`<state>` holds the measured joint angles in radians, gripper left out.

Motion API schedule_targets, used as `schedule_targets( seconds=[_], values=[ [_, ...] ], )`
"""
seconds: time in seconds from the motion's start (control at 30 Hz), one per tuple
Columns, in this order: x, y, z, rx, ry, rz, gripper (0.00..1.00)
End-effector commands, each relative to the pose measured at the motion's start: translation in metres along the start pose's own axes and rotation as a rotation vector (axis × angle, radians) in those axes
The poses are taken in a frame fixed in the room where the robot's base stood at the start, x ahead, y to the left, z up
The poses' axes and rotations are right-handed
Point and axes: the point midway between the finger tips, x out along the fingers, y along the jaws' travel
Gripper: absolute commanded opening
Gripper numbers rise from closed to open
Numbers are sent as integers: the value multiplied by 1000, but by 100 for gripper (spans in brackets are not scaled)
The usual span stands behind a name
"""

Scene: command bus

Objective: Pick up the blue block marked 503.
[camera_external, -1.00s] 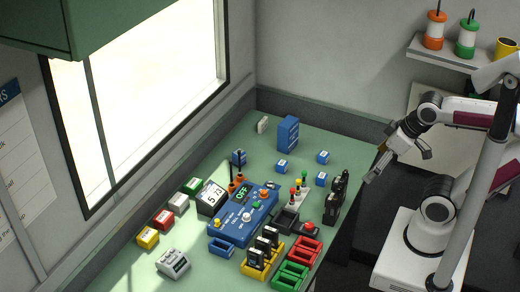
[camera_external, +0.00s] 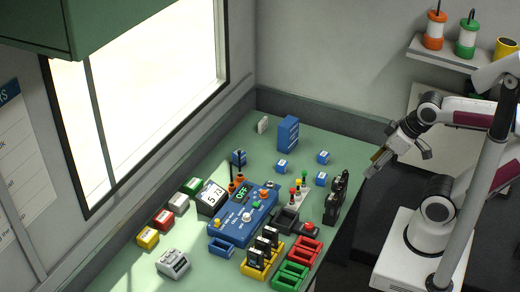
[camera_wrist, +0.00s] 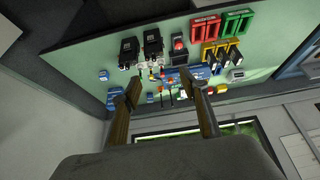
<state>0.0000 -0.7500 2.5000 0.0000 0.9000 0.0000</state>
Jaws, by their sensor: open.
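Several small blue blocks with white labels lie at the far end of the green table. One block (camera_external: 281,166) is near the middle, one (camera_external: 323,157) is farther right, one (camera_external: 321,179) is nearer, and one (camera_external: 239,157) is at the left behind a dark post. Their labels are too small to read, so I cannot tell which is 503. My gripper (camera_external: 378,160) hangs in the air off the table's right edge, apart from every block. In the wrist view, its two fingers (camera_wrist: 165,105) are spread with nothing held. A small blue block (camera_wrist: 103,75) shows there too.
A tall blue box (camera_external: 288,134) stands behind the blocks. A blue control console (camera_external: 240,213) fills the table's middle. Dark upright objects (camera_external: 336,198) stand at the right edge. Yellow, red and green racks (camera_external: 292,276) are in front.

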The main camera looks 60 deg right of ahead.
Motion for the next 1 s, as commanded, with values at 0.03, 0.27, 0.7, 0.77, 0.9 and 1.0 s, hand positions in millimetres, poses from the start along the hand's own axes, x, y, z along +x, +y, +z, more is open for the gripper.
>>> schedule_targets(
  seconds=[0.03, 0.27, 0.7, 0.77, 0.9, 1.0],
  values=[
    [0, 0, 0, 0, 0, 0, 44],
    [0, 0, 0, 0, 0, 0, 44],
    [27, 26, -43, 15, 59, 67, 44],
    [34, 32, -54, 16, 77, 84, 44],
    [51, 49, -78, 15, 116, 118, 44],
    [64, 60, -95, 12, 143, 140, 44]
  ],
)
